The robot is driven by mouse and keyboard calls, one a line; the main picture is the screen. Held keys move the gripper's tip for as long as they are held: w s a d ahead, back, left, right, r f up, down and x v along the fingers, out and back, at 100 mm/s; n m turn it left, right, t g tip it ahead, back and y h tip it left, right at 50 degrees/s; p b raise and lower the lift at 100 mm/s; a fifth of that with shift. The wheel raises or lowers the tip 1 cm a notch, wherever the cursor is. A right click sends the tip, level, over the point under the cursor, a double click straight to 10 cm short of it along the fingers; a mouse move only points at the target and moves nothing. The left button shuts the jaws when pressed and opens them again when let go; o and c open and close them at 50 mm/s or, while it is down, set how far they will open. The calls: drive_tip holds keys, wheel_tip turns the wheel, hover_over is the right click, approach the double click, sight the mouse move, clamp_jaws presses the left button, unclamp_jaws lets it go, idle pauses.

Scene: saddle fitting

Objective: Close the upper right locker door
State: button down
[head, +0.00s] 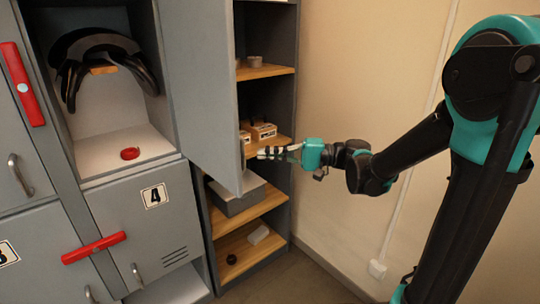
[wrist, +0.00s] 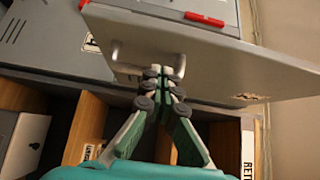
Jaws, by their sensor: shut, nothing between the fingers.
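The upper right locker door (head: 203,88) is a grey panel that stands open, swung outward from its compartment. In the wrist view the door (wrist: 215,60) spans the upper part, with a pale handle (wrist: 128,62) on it. My gripper (head: 264,153) is just right of the door's lower part in the head view. In the wrist view its fingers (wrist: 163,76) are shut and empty, with the tips over the door's face beside the handle. I cannot tell whether they touch it. The open compartment (head: 125,165) shows left of the door.
A black saddle (head: 103,60) hangs in the compartment, with a red object (head: 130,153) on its floor. Shelves (head: 262,72) with boxes stand behind the door. Locker 4 (head: 135,205) below is shut, with a red bar (head: 93,248) beside it. A bare wall (head: 345,80) is right.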

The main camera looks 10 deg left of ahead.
sight(243, 153)
drive_tip(key=a, duration=0.6)
drive_tip(key=shift+s+a, duration=0.35)
drive_tip(key=shift+s, duration=0.05)
drive_tip(key=shift+s, duration=0.15)
drive_tip(key=shift+s+a+t, duration=0.35)
drive_tip(key=shift+s+t, duration=0.05)
drive_tip(key=shift+s, duration=0.1)
drive_tip(key=s+a+m+t, duration=0.2)
drive_tip(key=s+a, duration=0.5)
drive_tip(key=a, duration=0.3)
drive_tip(key=s+a+m+t, duration=0.1)
drive_tip(key=s+a+t, duration=0.1)
drive_tip(key=s+a, duration=0.7)
drive_tip(key=w+a+m+t+h, duration=0.1)
drive_tip(key=w+a+m+t, duration=0.1)
drive_tip(key=a, duration=1.2)
drive_tip(key=w+a+m+t+h, duration=0.1)
drive_tip(key=w+a+m+t, duration=0.2)
drive_tip(key=a, duration=1)
drive_tip(key=w+t, duration=0.2)
drive_tip(key=w, duration=0.1)
drive_tip(key=shift+a+r+h, duration=0.15)
drive_tip(key=shift+a+h, duration=0.15)
drive_tip(key=shift+a, duration=0.1)
